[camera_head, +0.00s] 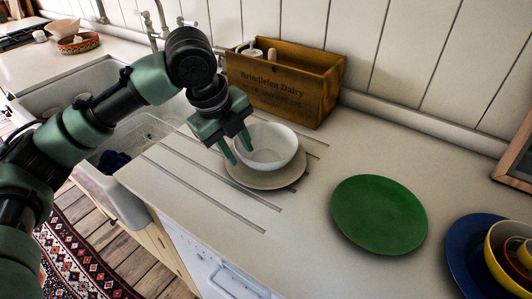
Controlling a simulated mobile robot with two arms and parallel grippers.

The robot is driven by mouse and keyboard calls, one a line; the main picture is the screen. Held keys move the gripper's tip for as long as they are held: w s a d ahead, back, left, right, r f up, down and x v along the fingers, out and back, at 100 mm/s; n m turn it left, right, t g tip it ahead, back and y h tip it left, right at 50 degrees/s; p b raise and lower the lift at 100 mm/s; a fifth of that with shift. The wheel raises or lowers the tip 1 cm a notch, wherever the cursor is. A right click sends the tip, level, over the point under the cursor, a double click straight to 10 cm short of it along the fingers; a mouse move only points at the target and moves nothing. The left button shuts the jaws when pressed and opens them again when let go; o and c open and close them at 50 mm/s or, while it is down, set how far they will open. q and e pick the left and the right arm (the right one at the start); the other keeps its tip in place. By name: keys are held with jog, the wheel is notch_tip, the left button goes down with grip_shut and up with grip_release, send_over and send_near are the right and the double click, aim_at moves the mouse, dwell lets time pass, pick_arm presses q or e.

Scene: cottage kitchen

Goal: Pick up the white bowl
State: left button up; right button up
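The white bowl (268,146) stands upright on a pale beige plate (265,180) on the grooved part of the counter. My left gripper (238,152) is at the bowl's left side, pointing down. Its two green fingers are spread apart, with one tip low at the left of the bowl and the other close to the bowl's rim. I cannot tell whether a finger touches the bowl. My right gripper is not in view.
A wooden dairy crate (285,85) stands behind the bowl against the wall. A green plate (379,214) lies to the right. A blue plate (464,262) with a yellow bowl (497,264) is at the far right. The sink (70,88) is at the left.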

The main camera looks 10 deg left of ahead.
aim_at(241, 156)
pick_arm(q)
jog(key=shift+x, duration=1.6)
jog(key=shift+w+r, duration=0.1)
grip_shut()
jog(key=shift+a, duration=0.1)
